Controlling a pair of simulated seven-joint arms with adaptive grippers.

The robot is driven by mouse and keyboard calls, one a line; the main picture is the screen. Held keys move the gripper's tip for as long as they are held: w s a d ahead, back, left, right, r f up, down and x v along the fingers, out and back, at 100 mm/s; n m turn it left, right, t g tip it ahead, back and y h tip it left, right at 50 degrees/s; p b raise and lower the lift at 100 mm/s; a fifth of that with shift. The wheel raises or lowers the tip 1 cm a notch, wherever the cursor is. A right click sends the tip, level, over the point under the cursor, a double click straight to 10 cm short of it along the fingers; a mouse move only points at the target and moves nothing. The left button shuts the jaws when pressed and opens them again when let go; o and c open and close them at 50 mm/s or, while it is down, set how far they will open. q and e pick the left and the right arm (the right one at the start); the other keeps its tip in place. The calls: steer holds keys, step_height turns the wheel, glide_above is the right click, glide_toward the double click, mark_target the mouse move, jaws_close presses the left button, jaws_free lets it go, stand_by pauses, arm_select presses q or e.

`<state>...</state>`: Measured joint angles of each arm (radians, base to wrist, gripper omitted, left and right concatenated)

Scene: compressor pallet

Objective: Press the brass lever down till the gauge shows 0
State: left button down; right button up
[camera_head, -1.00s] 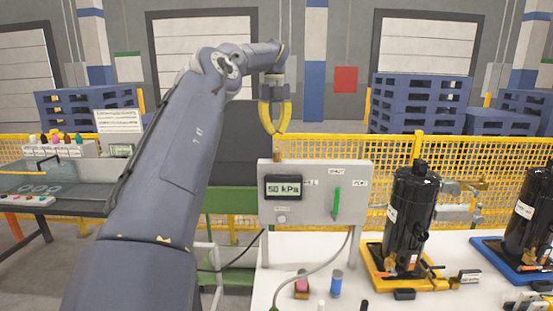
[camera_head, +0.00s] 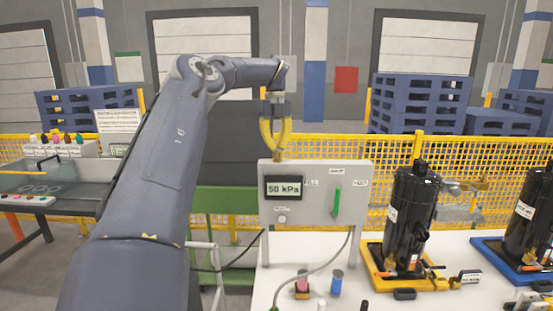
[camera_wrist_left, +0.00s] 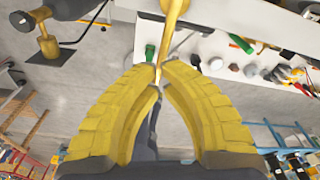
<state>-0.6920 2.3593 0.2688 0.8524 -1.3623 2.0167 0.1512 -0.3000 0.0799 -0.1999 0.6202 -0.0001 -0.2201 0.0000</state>
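The grey panel (camera_head: 310,215) stands on the white table, and its gauge (camera_head: 284,188) reads 50 kPa. The brass lever shows as a short brass piece (camera_head: 278,157) at the panel's top edge, seen nearly end-on. In the left wrist view the brass lever (camera_wrist_left: 172,30) is a long bar running to the fingertips. My left gripper (camera_head: 276,148) points down with its yellow fingertips together just above the lever; contact is hard to tell. The fingertips (camera_wrist_left: 159,75) cover the bar's near end. My right gripper is not in view.
A green handle (camera_head: 336,203) is on the panel's right part. A black compressor (camera_head: 411,215) on a yellow base stands to the right. A pink-topped item (camera_head: 302,284) and a blue cylinder (camera_head: 336,283) stand in front. A yellow mesh fence (camera_head: 460,150) runs behind.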

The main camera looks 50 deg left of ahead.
mark_target(276, 155)
arm_select(q)
steer(key=shift+d+f, duration=0.1)
steer(key=shift+f, duration=0.9)
steer(key=shift+f, duration=0.1)
steer(key=shift+f, duration=1.5)
steer(key=a, duration=0.2)
steer(key=w+a+r, duration=0.1)
steer(key=shift+r, duration=0.15)
